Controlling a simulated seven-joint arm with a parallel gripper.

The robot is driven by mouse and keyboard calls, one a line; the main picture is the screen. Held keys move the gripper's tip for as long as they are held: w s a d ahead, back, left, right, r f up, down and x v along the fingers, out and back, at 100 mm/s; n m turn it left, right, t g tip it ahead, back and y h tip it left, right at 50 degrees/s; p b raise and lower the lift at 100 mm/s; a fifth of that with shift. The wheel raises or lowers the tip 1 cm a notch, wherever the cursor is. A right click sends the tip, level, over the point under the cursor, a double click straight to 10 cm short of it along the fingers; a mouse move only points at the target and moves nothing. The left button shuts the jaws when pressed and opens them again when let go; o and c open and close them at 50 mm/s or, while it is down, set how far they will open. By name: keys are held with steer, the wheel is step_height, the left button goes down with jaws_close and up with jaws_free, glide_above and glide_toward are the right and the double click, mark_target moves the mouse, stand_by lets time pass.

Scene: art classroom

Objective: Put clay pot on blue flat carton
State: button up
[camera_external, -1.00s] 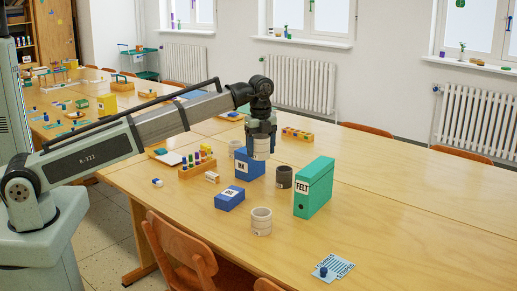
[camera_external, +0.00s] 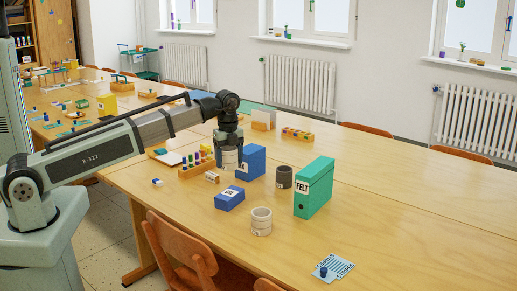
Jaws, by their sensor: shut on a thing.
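My gripper (camera_external: 229,158) is shut on a pale, whitish cylindrical pot (camera_external: 230,159), to the left of the upright blue box (camera_external: 251,162). Whether the pot's base touches the table is too small to tell. The blue flat carton (camera_external: 230,198) lies on the table in front of the gripper, nearer the camera, with a white label and a bare top. Another pale ringed pot (camera_external: 261,222) stands upright on the table to the right of the flat carton. A dark grey pot (camera_external: 284,177) stands farther back.
A green FELT binder (camera_external: 314,188) stands upright right of the dark pot. A wooden rack (camera_external: 197,168) with coloured pieces and a small block (camera_external: 212,177) lie left of the gripper. A cream box (camera_external: 263,119) stands behind.

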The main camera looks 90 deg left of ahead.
mark_target(230, 193)
steer(key=shift+f, duration=4.85)
steer(key=shift+f, duration=0.15)
steer(key=o, duration=1.1)
step_height(230, 193, up, 12)
steer(key=shift+r, duration=0.2)
